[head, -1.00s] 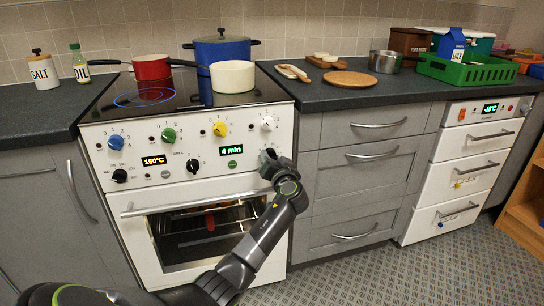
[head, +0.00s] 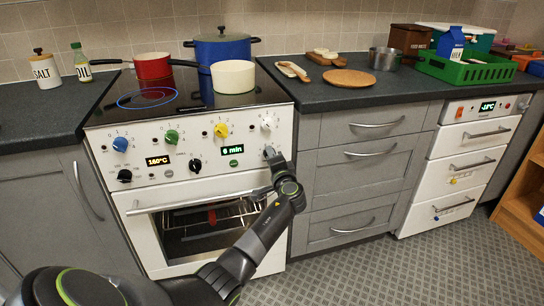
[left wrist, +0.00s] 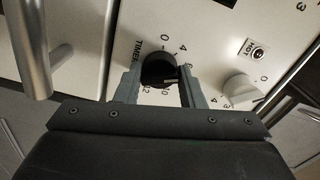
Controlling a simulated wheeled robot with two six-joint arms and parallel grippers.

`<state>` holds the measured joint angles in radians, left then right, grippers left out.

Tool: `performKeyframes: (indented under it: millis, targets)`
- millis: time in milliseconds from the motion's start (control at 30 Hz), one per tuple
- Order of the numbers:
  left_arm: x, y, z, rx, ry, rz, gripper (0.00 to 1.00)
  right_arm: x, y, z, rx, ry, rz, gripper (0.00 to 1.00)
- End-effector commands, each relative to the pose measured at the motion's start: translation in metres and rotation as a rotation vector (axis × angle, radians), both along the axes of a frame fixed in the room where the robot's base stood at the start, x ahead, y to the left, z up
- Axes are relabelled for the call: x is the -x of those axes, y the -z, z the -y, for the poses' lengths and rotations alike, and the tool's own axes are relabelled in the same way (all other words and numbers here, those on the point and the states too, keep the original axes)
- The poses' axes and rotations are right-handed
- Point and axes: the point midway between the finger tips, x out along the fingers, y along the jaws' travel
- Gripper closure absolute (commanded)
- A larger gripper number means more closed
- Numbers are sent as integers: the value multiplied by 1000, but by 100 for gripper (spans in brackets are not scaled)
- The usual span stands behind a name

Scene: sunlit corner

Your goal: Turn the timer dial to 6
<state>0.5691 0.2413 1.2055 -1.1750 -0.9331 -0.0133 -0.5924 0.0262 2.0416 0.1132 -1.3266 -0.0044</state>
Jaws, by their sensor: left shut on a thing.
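The black timer dial (left wrist: 158,69) is on the white oven panel, beside the word TIMER and a ring of numbers, in the left wrist view. My left gripper (left wrist: 160,84) has one finger on each side of the dial and is shut on it. A pale line on the dial points to the right side of that view, close to the 6. In the head view my left gripper (head: 269,158) is at the panel's right end and hides the dial. The green display (head: 232,149) reads 6 min. My right gripper is not in view.
A white knob (head: 267,124) is just above the gripper, with a black knob (head: 195,165) to its left. The oven handle (head: 197,202) runs below. A red pan (head: 152,66) and a white pan (head: 233,77) stand on the hob.

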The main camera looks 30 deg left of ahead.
Motion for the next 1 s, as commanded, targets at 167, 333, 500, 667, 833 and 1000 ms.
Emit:
performKeyframes:
  millis: [167, 333, 500, 667, 833, 1000]
  targets:
    - [0, 0, 1, -28, 2, -33, 87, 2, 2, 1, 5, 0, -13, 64]
    - [0, 0, 1, -38, 2, -44, 87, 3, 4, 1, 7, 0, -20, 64]
    - [0, 0, 1, -39, 2, -45, 87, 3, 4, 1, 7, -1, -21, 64]
    - [0, 0, 1, -38, 2, -44, 87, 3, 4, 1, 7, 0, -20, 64]
    - [0, 0, 0, -38, 1, -44, 44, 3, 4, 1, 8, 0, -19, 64]
    - [0, 0, 0, -38, 1, -44, 43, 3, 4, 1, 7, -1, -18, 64]
